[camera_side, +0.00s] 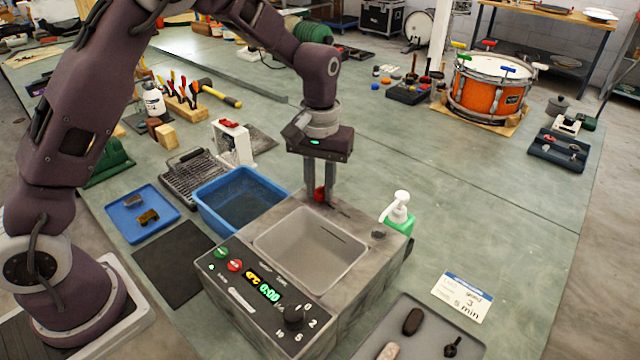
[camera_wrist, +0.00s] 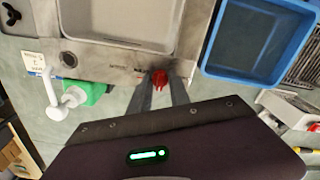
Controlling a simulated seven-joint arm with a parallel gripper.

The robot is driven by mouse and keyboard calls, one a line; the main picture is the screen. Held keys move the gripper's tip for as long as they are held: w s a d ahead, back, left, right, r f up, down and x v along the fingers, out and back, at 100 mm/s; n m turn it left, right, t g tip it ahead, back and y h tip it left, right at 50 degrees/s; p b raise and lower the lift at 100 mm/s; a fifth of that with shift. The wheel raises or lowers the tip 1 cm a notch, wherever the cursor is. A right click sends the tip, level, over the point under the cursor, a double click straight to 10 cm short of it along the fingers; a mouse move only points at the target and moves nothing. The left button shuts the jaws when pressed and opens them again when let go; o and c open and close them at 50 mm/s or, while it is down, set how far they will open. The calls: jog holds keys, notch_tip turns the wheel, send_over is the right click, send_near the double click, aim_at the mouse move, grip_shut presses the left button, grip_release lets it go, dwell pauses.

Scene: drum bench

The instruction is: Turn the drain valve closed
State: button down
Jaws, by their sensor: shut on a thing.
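The drain valve is a small red knob (camera_side: 319,194) at the back edge of the grey tank unit (camera_side: 225,285). It also shows in the wrist view (camera_wrist: 159,78), beside the basin. My gripper (camera_side: 320,192) points down at the back of the unit, its two fingers on either side of the red knob. In the wrist view my gripper (camera_wrist: 160,88) is shut on the knob, with the red part showing between the fingertips. The fingers hide part of the knob, and I cannot tell its exact turn angle.
A blue tub (camera_side: 240,200) stands left of the unit, close to my gripper. A green soap bottle with a white pump (camera_side: 398,210) stands at the unit's right back. A grey tray (camera_side: 420,335) lies in front right.

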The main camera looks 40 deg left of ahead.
aim_at(320, 188)
dwell(0.5)
jog(key=c, duration=1.2)
grip_release()
notch_tip(320, 188, up, 7)
jog(key=shift+r, duration=0.1)
jog(key=s+a+r+t, duration=0.1)
jog(key=s+r+t, duration=0.1)
jog(key=s+r, duration=0.6)
jog(key=s+a+r+m+t, duration=0.1)
jog(key=s+a+m+t, duration=0.1)
jog(key=s, duration=1.8)
jog(key=m+t, duration=0.1)
jog(key=m, duration=0.1)
jog(key=shift+r+m+t, duration=0.2)
jog(key=shift+m+t, duration=0.1)
